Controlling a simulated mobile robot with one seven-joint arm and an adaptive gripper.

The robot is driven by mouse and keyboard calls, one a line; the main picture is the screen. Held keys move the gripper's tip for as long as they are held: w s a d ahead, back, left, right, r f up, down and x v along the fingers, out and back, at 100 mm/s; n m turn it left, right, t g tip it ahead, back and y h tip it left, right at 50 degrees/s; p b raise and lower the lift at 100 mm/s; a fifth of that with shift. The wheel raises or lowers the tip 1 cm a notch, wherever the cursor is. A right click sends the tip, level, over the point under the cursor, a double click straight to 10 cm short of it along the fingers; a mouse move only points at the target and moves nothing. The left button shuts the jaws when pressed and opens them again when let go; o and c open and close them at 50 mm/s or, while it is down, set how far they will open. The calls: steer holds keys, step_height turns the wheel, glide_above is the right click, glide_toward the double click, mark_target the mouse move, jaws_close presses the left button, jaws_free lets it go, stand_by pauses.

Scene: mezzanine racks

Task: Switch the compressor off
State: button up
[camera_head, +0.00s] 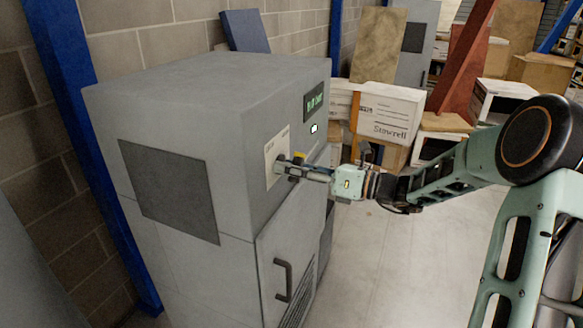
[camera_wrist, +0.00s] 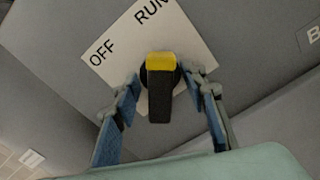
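The compressor is a grey cabinet (camera_head: 180,100) at the left of the head view. A white switch plate (camera_head: 270,165) is on its front face; the wrist view shows the plate (camera_wrist: 118,62) lettered OFF and RUN. A black rotary switch (camera_wrist: 160,100) with a yellow tip (camera_wrist: 160,62) sits on it. The yellow tip points up in the wrist view, toward RUN rather than OFF. My gripper (camera_head: 285,166) is at the plate. In the wrist view my gripper (camera_wrist: 165,95) is open, one finger on each side of the switch, with visible gaps.
A door handle (camera_head: 283,280) sticks out below my gripper. White boxes (camera_head: 385,110) are stacked behind my arm. The floor (camera_head: 375,270) right of the cabinet is clear.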

steer(key=shift+c, duration=0.5)
jaws_close()
steer(key=shift+f+n, duration=0.1)
steer(key=shift+n, duration=0.2)
steer(key=n+b, duration=0.2)
steer(key=n, duration=0.1)
steer(key=shift+f+n+b, duration=0.15)
steer(key=shift+n+b, duration=0.15)
steer(key=shift+b, duration=0.1)
steer(key=n+b, duration=0.3)
steer(key=n, duration=0.1)
steer(key=shift+f+n+b, duration=0.1)
steer(key=shift+n+b, duration=0.2)
steer(key=shift+b, duration=0.1)
steer(key=n+b, duration=0.5)
steer(key=shift+w+n+b, duration=0.1)
steer(key=shift+n+b, duration=0.9)
steer(key=shift+b, duration=0.2)
steer(key=shift+r+n, duration=0.3)
steer(key=shift+r, duration=0.05)
